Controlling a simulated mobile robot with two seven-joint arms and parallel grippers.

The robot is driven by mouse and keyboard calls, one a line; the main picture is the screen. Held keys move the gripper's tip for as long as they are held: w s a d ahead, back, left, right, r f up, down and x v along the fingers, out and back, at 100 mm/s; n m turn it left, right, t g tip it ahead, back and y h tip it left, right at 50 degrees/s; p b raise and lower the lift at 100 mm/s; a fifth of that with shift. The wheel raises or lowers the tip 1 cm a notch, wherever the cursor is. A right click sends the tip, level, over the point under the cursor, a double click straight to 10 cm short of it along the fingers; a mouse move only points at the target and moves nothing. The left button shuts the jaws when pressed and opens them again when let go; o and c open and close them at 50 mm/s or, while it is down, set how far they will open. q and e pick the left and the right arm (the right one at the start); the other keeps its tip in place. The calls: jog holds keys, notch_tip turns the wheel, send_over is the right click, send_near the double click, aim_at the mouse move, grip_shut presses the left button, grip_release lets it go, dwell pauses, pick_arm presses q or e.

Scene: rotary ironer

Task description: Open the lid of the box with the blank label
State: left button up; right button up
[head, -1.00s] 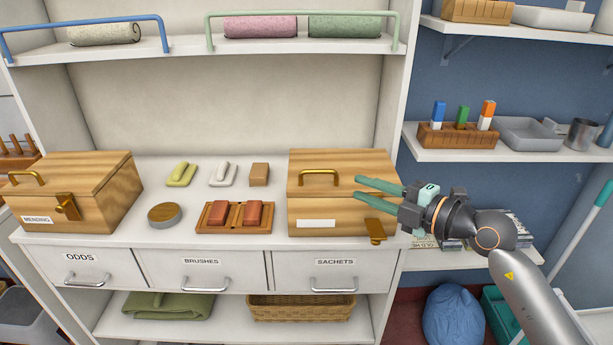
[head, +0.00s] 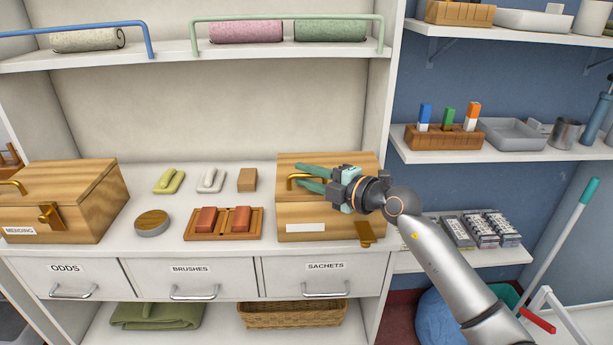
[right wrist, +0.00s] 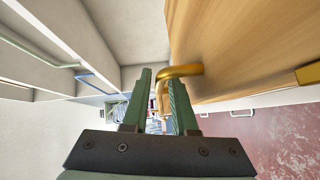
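The wooden box with the blank label (head: 290,210) stands at the right end of the counter, its lid (head: 290,163) shut. A brass handle (head: 290,183) is on the lid, partly hidden by my fingers. The white label (head: 305,228) on its front is blank. A brass latch plate (head: 366,232) hangs at the front right. My right gripper (head: 308,176) is open at the handle, its green fingers pointing left. In the right wrist view the handle (right wrist: 183,71) reaches between the fingertips (right wrist: 162,92); I cannot tell whether they touch it. My left gripper is not in view.
A similar box labelled MENDING (head: 75,205) stands at the left. Between the boxes are a tray with two red blocks (head: 222,222), a round tin (head: 152,223) and small blocks. A shelf with rolled towels (head: 245,32) is above. Drawers (head: 190,280) are below.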

grip_shut()
dwell(1.5)
